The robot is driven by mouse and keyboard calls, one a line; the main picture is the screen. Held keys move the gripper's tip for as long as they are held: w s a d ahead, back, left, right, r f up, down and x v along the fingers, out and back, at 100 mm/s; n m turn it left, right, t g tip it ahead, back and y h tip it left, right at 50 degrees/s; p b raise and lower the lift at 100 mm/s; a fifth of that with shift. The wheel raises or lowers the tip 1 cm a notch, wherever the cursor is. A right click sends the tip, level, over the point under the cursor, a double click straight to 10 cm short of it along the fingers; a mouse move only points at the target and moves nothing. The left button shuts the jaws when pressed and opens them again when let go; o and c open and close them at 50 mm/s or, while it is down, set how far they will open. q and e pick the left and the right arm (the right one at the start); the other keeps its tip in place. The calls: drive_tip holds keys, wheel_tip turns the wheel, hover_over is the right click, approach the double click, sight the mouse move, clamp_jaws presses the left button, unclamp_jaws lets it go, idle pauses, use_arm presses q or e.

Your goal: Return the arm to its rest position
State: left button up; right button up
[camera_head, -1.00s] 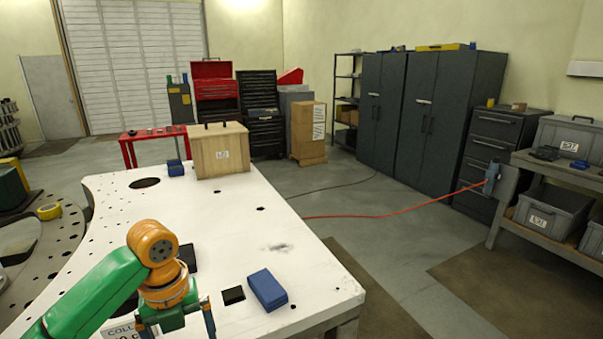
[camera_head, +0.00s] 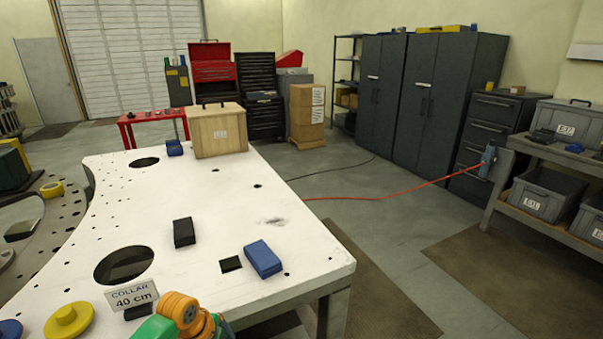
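My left arm, green with an orange wrist (camera_head: 185,312), shows at the bottom edge of the head view, beside the table's near edge. Its gripper is mostly cut off below the frame, with only a bit of a dark blue-grey part showing at the right of the wrist. I cannot tell whether it is open or shut, and no held object shows. My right arm and gripper are not in view.
The white plate table (camera_head: 300,240) carries a blue block (camera_head: 263,259), a black block (camera_head: 184,232), a yellow knobbed disc (camera_head: 69,321), a "COLLAR 40 cm" sign (camera_head: 132,295) and a wooden box (camera_head: 219,133). Floor (camera_head: 390,280) right of the table is clear apart from mats and a red cable.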

use_arm(q)
drive_tip(key=s+a+f+n+y+b, duration=0.1)
drive_tip(key=s+f+n, duration=0.55)
drive_tip(key=f, duration=0.55)
drive_tip(key=s+a+f+n+b, duration=0.1)
drive_tip(key=s+f+n, duration=0.4)
drive_tip(key=s+f, duration=0.45)
drive_tip(key=s+f+n, duration=0.2)
drive_tip(key=s+f, duration=0.2)
drive_tip(key=s, duration=0.6)
drive_tip(key=s+f+n+g, duration=0.1)
drive_tip(key=s+f+n, duration=0.2)
drive_tip(key=s, duration=0.7)
wheel_tip(320, 180, down, 2)
drive_tip(key=shift+s+d+n+y+b, duration=0.3)
drive_tip(key=shift+s+n+y+b, duration=0.05)
drive_tip(key=shift+y, duration=0.05)
